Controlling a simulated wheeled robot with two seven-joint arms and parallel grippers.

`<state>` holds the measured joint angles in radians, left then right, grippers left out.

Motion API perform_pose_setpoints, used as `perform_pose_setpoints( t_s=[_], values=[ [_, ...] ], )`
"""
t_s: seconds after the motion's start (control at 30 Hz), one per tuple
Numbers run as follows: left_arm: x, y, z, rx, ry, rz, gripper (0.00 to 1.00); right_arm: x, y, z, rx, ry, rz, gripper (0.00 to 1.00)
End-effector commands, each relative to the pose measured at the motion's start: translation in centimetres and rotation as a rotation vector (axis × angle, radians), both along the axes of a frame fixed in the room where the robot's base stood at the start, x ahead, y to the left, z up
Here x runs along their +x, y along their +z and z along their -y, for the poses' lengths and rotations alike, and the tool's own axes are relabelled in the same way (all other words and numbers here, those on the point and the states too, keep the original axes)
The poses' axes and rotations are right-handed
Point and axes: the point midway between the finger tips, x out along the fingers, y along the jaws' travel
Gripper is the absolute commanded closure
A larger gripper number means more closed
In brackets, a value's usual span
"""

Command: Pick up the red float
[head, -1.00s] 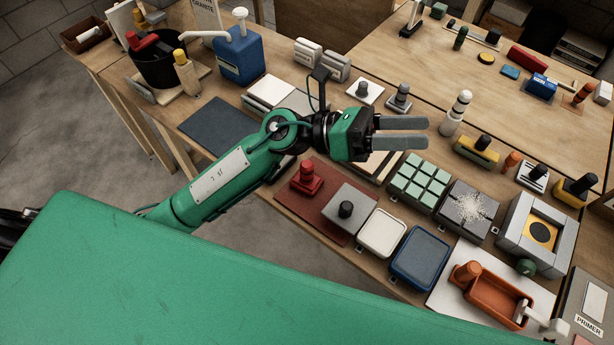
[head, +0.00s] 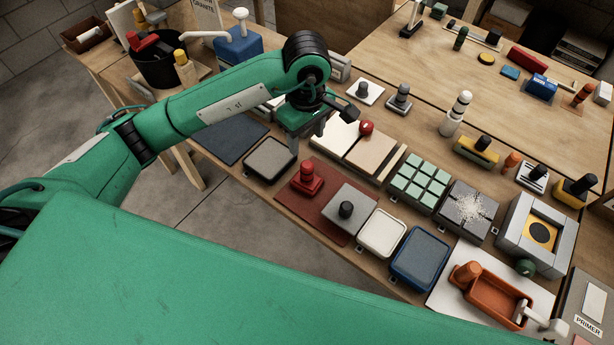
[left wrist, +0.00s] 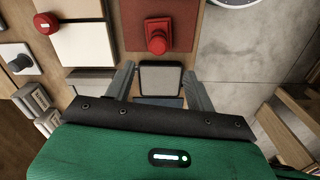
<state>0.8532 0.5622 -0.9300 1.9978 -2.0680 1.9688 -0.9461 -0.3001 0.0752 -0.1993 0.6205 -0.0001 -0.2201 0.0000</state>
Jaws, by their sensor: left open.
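The red float (head: 306,180) is a red block with an upright knob handle. It rests on a dark red mat (head: 300,208) at the near edge of the bench. In the left wrist view the red float (left wrist: 158,36) is upper centre, beyond the fingertips. My left gripper (head: 306,144) points down over the bench, behind the float in the head view, open and empty. In the left wrist view its fingers (left wrist: 158,72) are spread, with a grey-topped tray (left wrist: 161,78) showing between them. My right gripper is not in view.
A grey block with a black knob (head: 346,211) stands on the mat's right side. A red round knob (head: 366,127) is on pale panels behind. The grey-topped tray (head: 270,158) lies left of the float. White (head: 382,232) and blue (head: 420,258) trays lie to the right.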

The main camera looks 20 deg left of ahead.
Motion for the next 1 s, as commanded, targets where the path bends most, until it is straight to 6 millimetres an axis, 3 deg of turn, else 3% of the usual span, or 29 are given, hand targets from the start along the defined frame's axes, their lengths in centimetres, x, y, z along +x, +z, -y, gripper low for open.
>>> perform_pose_setpoints(
  t_s=[0.33, 0.67, 1.0],
  values=[
    [-0.2, -6.2, 0.1, -0.004, 0.002, -0.008, 0.45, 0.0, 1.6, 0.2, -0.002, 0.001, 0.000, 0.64],
    [0.0, -8.7, 0.1, -0.004, 0.001, -0.007, 0.45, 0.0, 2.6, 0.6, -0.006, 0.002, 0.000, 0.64],
    [0.2, -12.7, 0.0, -0.004, 0.001, -0.005, 0.45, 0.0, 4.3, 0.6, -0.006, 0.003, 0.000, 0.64]
  ],
)
